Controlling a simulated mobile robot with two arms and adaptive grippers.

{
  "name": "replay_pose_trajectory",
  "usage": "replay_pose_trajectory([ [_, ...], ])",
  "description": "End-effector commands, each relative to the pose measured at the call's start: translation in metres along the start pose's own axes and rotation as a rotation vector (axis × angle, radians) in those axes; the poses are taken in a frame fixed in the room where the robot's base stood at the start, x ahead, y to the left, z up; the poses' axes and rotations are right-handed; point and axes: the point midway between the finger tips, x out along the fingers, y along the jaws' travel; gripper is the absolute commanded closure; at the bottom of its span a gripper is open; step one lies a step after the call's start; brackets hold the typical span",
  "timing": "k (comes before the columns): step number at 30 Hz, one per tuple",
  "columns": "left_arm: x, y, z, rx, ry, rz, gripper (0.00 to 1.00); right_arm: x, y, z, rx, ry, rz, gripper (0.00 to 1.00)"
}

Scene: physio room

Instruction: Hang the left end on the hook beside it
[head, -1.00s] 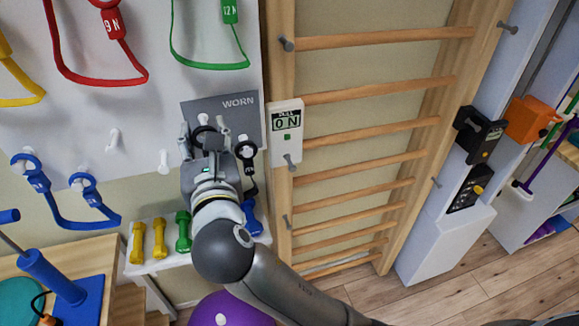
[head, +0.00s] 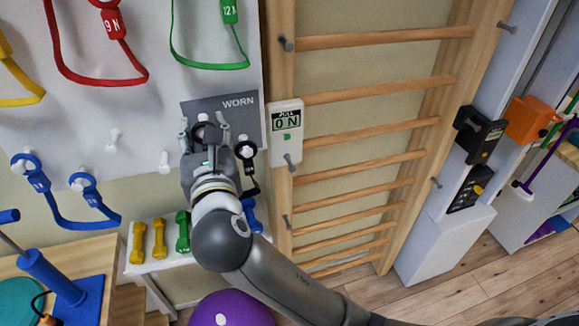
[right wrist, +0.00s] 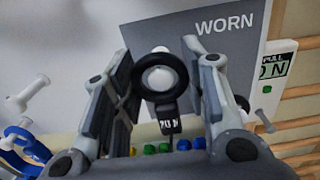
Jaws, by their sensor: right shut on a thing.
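My right gripper (head: 204,122) is at the grey WORN panel (head: 238,106) on the white board, in the head view. It is shut on the left end (right wrist: 161,78) of a black band, a black ring with a dark tag below it. In the right wrist view the ring stands upright between the fingers. A white hook (right wrist: 160,50) shows just above and behind the ring; I cannot tell whether the ring is around it. The band's right end (head: 246,150), another black ring, is at a hook to the right. The fingers hide much of the band. My left gripper is not in view.
A pull gauge (head: 286,121) reading 0 N is right of the panel, beside wooden wall bars (head: 372,91). Blue band rings (head: 84,181) hang at the left. Dumbbells (head: 159,238) stand on a shelf below, with a purple ball (head: 231,310) under it.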

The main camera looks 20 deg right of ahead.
Motion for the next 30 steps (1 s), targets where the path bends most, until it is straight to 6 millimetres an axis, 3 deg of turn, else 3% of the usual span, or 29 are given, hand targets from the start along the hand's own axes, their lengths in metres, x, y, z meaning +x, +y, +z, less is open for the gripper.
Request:
replay_pose_trajectory([
  [30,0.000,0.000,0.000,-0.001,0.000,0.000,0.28,0.020,0.000,-0.001,0.000,-0.001,0.001,1.00],
])
